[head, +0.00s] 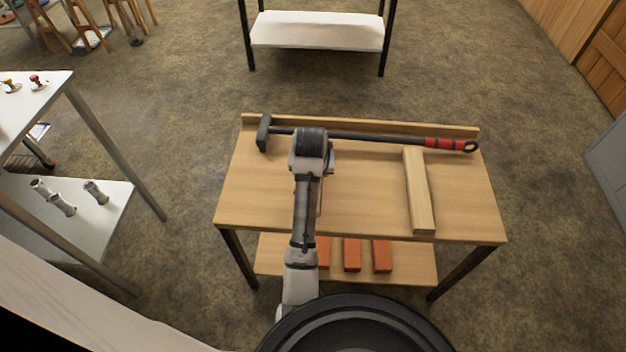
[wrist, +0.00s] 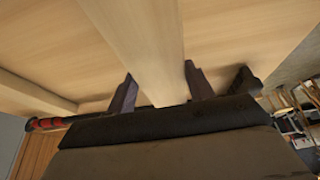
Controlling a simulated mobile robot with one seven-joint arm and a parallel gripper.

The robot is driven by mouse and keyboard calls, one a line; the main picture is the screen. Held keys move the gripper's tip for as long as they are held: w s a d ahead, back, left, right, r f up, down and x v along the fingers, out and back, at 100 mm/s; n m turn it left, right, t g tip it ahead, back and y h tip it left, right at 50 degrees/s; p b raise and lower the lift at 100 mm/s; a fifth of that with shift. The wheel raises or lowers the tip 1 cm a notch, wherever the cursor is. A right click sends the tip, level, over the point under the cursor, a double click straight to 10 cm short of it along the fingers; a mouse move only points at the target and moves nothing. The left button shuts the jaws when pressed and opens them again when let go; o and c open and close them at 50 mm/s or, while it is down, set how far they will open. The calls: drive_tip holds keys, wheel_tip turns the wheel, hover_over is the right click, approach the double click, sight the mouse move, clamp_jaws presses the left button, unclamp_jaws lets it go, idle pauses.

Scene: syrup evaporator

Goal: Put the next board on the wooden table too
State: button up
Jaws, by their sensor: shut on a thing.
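My gripper (wrist: 158,88) is shut on a pale board (wrist: 145,35), with a dark finger on each side of it in the wrist view. In the head view my arm hides the gripper and nearly all of this board; only a thin edge (head: 319,196) shows beside the arm, over the left half of the wooden table (head: 270,208). I cannot tell whether the held board touches the tabletop. Another board (head: 418,190) lies on the right half of the table, running front to back.
A long-handled hammer (head: 375,138) with a red grip lies along the table's back ledge. Its dark head is at the left, close to my wrist. Orange bricks (head: 352,255) lie on the lower shelf. A metal table (head: 50,85) stands left. Tabletop between arm and lying board is clear.

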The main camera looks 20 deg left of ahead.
drive_tip(key=shift+f, duration=2.2)
drive_tip(key=o, duration=1.1)
drive_tip(key=shift+f, duration=0.1)
drive_tip(key=shift+o, duration=0.2)
